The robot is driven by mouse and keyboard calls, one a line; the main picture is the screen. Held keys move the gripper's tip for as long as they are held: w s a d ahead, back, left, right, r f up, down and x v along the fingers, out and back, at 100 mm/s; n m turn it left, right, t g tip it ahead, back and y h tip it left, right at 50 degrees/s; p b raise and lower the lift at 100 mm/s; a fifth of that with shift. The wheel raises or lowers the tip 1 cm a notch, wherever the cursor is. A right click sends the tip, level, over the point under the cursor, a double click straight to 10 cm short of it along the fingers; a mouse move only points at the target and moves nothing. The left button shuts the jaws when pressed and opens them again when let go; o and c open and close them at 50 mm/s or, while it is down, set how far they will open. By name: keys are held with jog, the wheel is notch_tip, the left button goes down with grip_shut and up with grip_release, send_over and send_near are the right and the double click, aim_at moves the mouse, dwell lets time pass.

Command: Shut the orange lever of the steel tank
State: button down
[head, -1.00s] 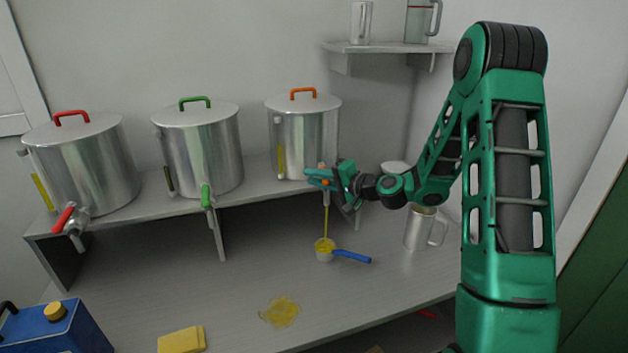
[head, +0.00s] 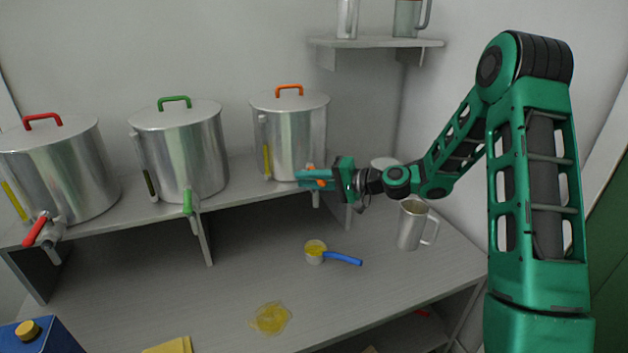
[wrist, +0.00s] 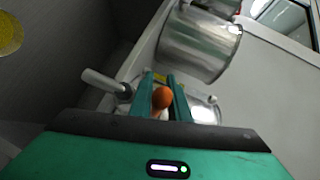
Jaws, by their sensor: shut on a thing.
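The steel tank with the orange lid handle (head: 300,135) stands on the raised shelf, rightmost of three. My gripper (head: 306,178) is at its tap, low on the tank's front. It is shut on the orange lever (wrist: 162,97), whose rounded orange end shows between the two fingers in the wrist view. The fingers hide most of the lever in the head view. A grey spout (wrist: 104,83) shows beside the fingers. A measuring cup with a blue handle (head: 345,259) stands below the tap, holding yellow oil. No oil stream shows under the tap.
Tanks with a green lever (head: 187,202) and a red lever (head: 36,229) stand to the left. A metal jug (head: 410,227) stands right of the cup. An oil puddle (head: 271,319), a yellow cloth or sponge (head: 169,345) and a blue canister (head: 38,338) are in front.

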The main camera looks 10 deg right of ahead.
jog(key=shift+d+f, duration=0.15)
jog(key=shift+d, duration=0.05)
jog(key=c, duration=1.8)
grip_release()
jog(key=v, duration=1)
jog(key=shift+s+d, duration=0.2)
jog(key=shift+d, duration=0.05)
